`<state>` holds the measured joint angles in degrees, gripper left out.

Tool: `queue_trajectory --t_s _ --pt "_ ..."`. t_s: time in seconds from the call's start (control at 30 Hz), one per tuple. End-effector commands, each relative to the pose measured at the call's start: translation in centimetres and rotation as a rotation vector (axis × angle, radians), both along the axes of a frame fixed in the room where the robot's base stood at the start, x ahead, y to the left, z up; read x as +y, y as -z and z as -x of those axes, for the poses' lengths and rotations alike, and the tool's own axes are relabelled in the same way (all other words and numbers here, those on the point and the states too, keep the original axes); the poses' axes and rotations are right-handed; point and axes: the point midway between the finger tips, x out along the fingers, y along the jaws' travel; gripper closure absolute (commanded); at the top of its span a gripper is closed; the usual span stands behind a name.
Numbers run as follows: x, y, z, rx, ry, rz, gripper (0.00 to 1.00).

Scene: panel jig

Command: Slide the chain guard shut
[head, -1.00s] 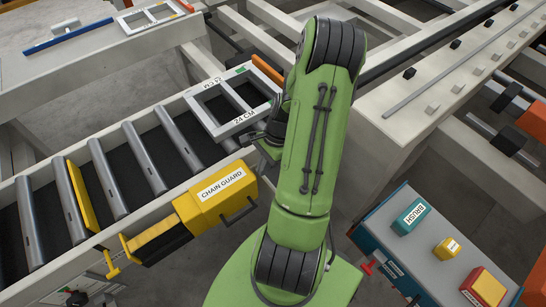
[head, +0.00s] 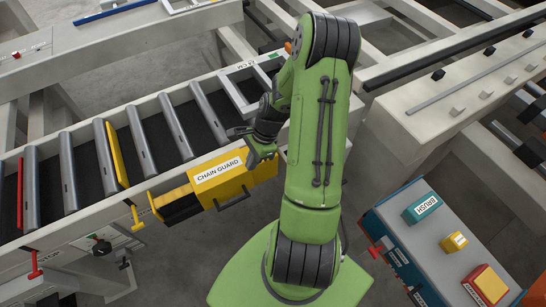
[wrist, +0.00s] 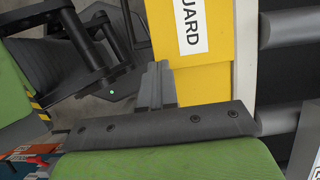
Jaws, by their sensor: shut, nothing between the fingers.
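The yellow chain guard (head: 245,172), labelled CHAIN GUARD, is a box-like cover on the near side of the roller conveyor. A dark handle bar (head: 233,201) sticks out from its near side. To its left a dark striped section (head: 181,209) with yellow edging lies uncovered, short of a yellow post (head: 136,215). My gripper (head: 256,152) is at the far, upper edge of the guard, partly hidden by my arm. In the wrist view my shut, empty fingers (wrist: 156,85) are right beside the yellow guard (wrist: 202,80); I cannot tell whether they touch.
Conveyor rollers (head: 144,148) run behind the guard. A light frame (head: 246,85) lies on the conveyor behind my gripper. A grey-topped box (head: 440,270) with a teal BRUSH block and yellow and red blocks stands at right. Grey floor shows in front of the guard.

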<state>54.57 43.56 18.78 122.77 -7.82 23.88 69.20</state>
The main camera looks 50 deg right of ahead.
Motion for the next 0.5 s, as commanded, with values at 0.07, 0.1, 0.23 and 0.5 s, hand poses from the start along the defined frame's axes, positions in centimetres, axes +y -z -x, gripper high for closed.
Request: queue_trajectory --t_s 0.07,0.1,0.23,0.5 --pt "2.6 0.1 -0.6 0.004 -0.009 -0.003 1.00" --pt "3.7 0.1 -0.9 0.004 -0.009 -0.003 1.00" --pt "6.8 0.2 -1.9 0.003 -0.006 0.000 1.00" --pt "10.9 0.3 -3.2 0.002 0.001 0.003 1.00"
